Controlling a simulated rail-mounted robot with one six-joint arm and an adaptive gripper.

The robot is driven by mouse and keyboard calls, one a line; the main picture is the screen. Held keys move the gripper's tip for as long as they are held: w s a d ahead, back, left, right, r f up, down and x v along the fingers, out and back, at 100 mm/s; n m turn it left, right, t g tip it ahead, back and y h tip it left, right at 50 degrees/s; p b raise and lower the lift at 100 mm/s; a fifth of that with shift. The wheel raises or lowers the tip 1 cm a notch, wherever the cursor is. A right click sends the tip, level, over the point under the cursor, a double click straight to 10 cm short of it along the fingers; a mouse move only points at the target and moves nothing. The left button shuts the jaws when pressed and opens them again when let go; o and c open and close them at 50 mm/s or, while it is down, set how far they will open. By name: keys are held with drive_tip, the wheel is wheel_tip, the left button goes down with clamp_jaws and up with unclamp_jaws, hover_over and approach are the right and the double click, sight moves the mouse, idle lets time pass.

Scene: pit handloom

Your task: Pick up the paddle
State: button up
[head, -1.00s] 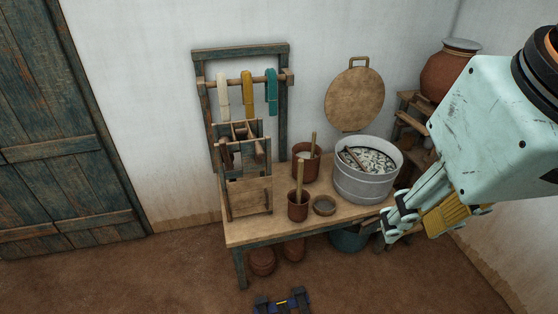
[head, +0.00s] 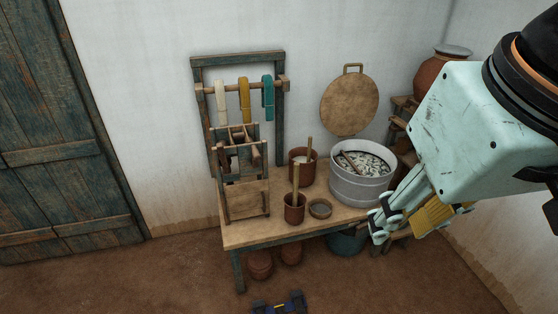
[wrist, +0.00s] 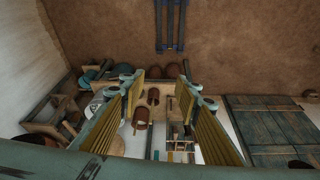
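A dark wooden stick that looks like the paddle (head: 349,161) leans inside a grey metal pot (head: 355,190) at the right end of the table. The pot holds a pale mottled content. Other wooden sticks stand upright in two brown cups, so I cannot be sure which is the paddle. My gripper (head: 380,224) is in front of and right of the pot, apart from it. In the wrist view my gripper (wrist: 160,80) is open, with nothing between its yellow-padded fingers. There the left finger hides part of the pot (wrist: 95,106).
The table (head: 240,232) also carries the front brown cup (head: 294,210), the rear brown cup (head: 296,166), a small bowl (head: 320,208) and a wooden frame (head: 246,198). A shelf with a clay jar (head: 428,75) stands right.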

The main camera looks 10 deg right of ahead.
drive_tip(key=w+d+f+t, duration=0.1)
drive_tip(key=w+f+t, duration=0.1)
drive_tip(key=w, duration=1.4)
drive_tip(key=w+d+f+t, duration=0.1)
drive_tip(key=w+d+f, duration=0.1)
drive_tip(key=w, duration=1.3)
drive_tip(key=w+f+n+t, duration=0.1)
drive_tip(key=w+f+t, duration=0.1)
drive_tip(key=w+f, duration=0.65)
drive_tip(key=w+f+n+t, duration=0.1)
drive_tip(key=w+f+t, duration=0.15)
drive_tip(key=w, duration=1.15)
drive_tip(key=w+f+t+y, duration=0.1)
drive_tip(key=w+f, duration=0.5)
drive_tip(key=f, duration=0.3)
drive_tip(key=w+f+t+y, duration=0.1)
drive_tip(key=w+f+t, duration=0.1)
drive_tip(key=w+f, duration=0.5)
drive_tip(key=s+f+t, duration=0.1)
drive_tip(key=s+f, duration=0.1)
drive_tip(key=f, duration=0.4)
drive_tip(key=s+f+t, duration=0.1)
drive_tip(key=s+f, duration=0.2)
drive_tip(key=f, duration=0.4)
drive_tip(key=s+f+t+p, duration=0.1)
drive_tip(key=s+f, duration=0.2)
drive_tip(key=f, duration=0.3)
drive_tip(key=shift+a+f+y, duration=0.15)
drive_tip(key=shift+a+y, duration=0.25)
drive_tip(key=shift+a, duration=0.05)
